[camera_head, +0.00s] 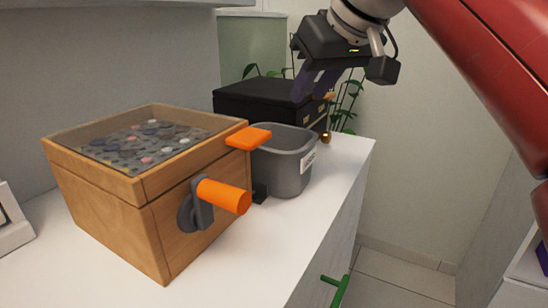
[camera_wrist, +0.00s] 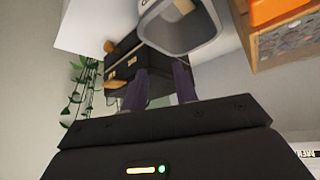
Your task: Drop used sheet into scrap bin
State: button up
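The grey scrap bin (camera_head: 290,180) stands on the white counter, with a white label on its side. It also shows at the top of the wrist view (camera_wrist: 178,42), where a small tan piece (camera_wrist: 183,6) lies inside its opening. I cannot tell whether that piece is the used sheet; no other sheet is clear in either view. My gripper (camera_head: 315,88) is above and behind the bin in the head view, apart from it. Its two dark purple fingers (camera_wrist: 160,88) stand apart in the wrist view, with nothing visible between them.
A wooden box (camera_head: 155,215) with a pebbly top, orange crank (camera_head: 223,196) and orange tab (camera_head: 249,138) stands left of the bin. A black drawer cabinet (camera_head: 262,100) stands behind it. Plants (camera_head: 345,105) are farther back. The counter (camera_head: 310,225) is clear in front.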

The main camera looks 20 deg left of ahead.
jog(key=p+v, duration=0.1)
jog(key=v, duration=0.4)
jog(key=s+d+f+m+t+h, duration=0.1)
jog(key=s+d+f+m+h, duration=0.2)
jog(key=d+f, duration=0.85)
jog(key=s+d+f+m+t+h, duration=0.1)
jog(key=s+d+f+m+h, duration=0.1)
jog(key=d+f+m, duration=0.7)
jog(key=s+d+f, duration=0.3)
jog(key=f, duration=0.4)
jog(key=s+d+f+n+h, duration=0.1)
jog(key=s+d+f, duration=0.2)
jog(key=f, duration=0.4)
jog(key=shift+s+d+f+g, duration=0.25)
jog(key=shift+s+d+g, duration=0.05)
jog(key=shift+d, duration=0.4)
